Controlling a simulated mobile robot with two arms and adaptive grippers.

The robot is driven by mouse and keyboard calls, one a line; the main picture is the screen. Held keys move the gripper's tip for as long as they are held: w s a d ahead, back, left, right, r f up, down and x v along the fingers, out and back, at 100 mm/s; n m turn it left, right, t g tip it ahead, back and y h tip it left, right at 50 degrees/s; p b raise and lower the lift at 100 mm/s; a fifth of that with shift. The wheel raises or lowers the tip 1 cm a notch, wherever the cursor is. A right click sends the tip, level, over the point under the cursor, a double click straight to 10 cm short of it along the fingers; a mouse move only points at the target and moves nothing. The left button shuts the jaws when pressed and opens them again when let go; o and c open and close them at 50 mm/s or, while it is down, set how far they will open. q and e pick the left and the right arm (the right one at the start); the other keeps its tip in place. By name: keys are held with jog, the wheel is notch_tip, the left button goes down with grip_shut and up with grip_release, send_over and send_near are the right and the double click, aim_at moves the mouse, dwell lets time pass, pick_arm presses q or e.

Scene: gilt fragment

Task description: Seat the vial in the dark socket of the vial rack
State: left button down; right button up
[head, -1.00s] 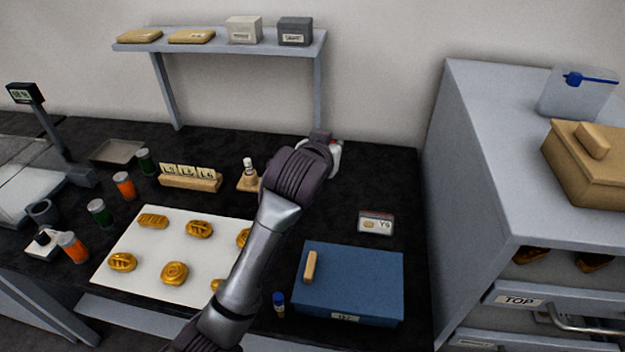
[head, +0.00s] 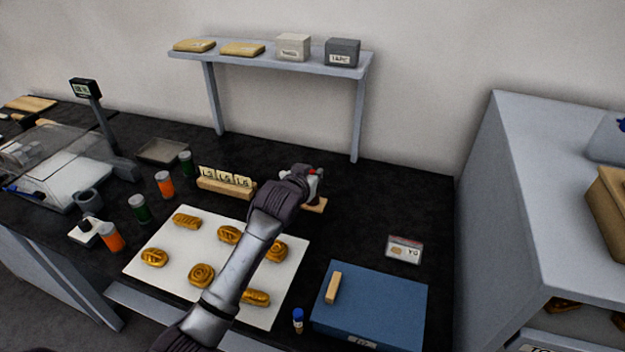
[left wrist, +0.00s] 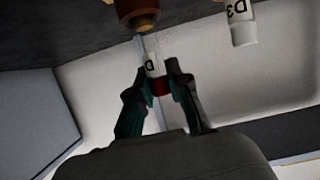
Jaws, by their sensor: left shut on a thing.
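My left gripper (head: 314,178) is over the small wooden vial rack (head: 317,206) at the back of the dark bench. The arm hides most of the rack, and its sockets do not show. In the left wrist view the gripper (left wrist: 160,82) is shut on a vial (left wrist: 152,65) with a red cap and a label starting with D. A white vial labelled D3 (left wrist: 240,23) is apart from it at the top right. Whether the held vial touches the rack cannot be told. My right gripper is not in view.
A wooden holder with several label cards (head: 226,188) stands left of the gripper. A white board (head: 150,262) with golden pastries lies in front, and a blue box (head: 395,305) at front right. A shelf (head: 280,62) is behind. The bench right of the rack is mostly clear.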

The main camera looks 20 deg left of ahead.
pick_arm(q)
notch_tip(320, 180, down, 2)
jog(key=shift+f, duration=0.15)
jog(key=c, duration=1.1)
grip_release()
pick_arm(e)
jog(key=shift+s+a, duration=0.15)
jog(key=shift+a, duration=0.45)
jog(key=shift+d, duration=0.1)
pick_arm(q)
jog(key=shift+r, duration=0.2)
jog(key=shift+s, duration=0.35)
jog(key=v, duration=1.1)
jog(key=shift+s+r, duration=0.15)
jog(key=shift+r, duration=0.05)
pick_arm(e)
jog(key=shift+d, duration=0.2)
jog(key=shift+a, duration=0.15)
